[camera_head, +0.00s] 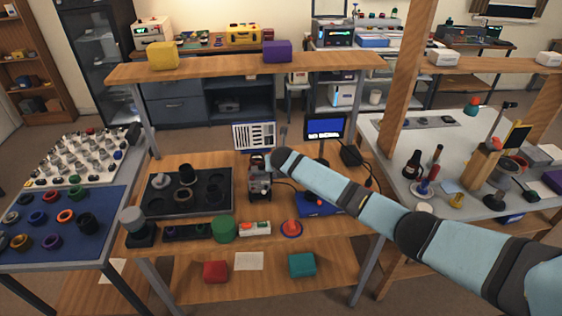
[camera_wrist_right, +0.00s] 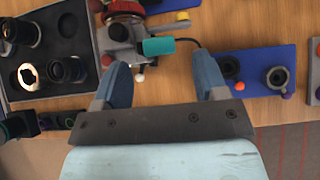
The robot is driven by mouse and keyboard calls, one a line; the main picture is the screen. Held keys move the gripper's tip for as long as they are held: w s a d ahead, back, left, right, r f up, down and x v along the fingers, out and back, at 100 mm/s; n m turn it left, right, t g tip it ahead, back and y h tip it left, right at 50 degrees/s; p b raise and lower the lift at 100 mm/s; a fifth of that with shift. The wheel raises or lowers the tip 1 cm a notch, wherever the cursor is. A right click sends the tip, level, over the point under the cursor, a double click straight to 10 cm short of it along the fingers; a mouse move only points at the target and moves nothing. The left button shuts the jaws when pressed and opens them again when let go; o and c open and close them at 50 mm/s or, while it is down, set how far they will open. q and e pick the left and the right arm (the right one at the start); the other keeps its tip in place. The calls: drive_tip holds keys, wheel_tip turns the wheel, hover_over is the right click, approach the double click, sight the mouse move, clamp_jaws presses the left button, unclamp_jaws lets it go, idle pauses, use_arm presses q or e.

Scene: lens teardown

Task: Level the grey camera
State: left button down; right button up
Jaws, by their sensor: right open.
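The grey camera (camera_head: 260,183) stands on the middle of the wooden bench in the head view, right of a dark parts tray, partly hidden by my right arm's end. In the right wrist view the grey camera (camera_wrist_right: 122,42) shows from above at the top, with a red ring and a teal piece (camera_wrist_right: 158,46) on its right side. My right gripper (camera_wrist_right: 163,72) is open and empty, its fingers just short of the camera, with the teal piece ahead of the gap. I cannot tell whether the camera is level. My left gripper is not in view.
The dark tray (camera_head: 152,207) holds several lens parts. A blue pad (camera_head: 318,209) lies right of the camera, and a small monitor (camera_head: 324,128) stands behind. A green cylinder (camera_head: 224,229) and a red-topped disc (camera_head: 291,228) sit in front. A shelf (camera_head: 330,62) spans above.

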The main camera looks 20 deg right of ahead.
drive_tip(key=v, duration=0.7)
idle(0.3)
drive_tip(key=s+a+f+m+y, duration=0.3)
drive_tip(key=s+a+f+m, duration=0.3)
drive_tip(key=s, duration=0.4)
drive_tip(key=s+a+f+m+y, duration=0.2)
drive_tip(key=s+a+f+m, duration=0.3)
drive_tip(key=s+f, duration=0.4)
drive_tip(key=s+d+m+t, duration=0.1)
drive_tip(key=s+d+m, duration=0.1)
drive_tip(key=s+m, duration=0.7)
drive_tip(key=s+d+m+t, duration=0.1)
drive_tip(key=s+d+m, duration=0.2)
drive_tip(key=s+m, duration=0.7)
drive_tip(key=s, duration=0.5)
drive_tip(key=shift+s+r, duration=0.25)
drive_tip(key=shift+s, duration=0.05)
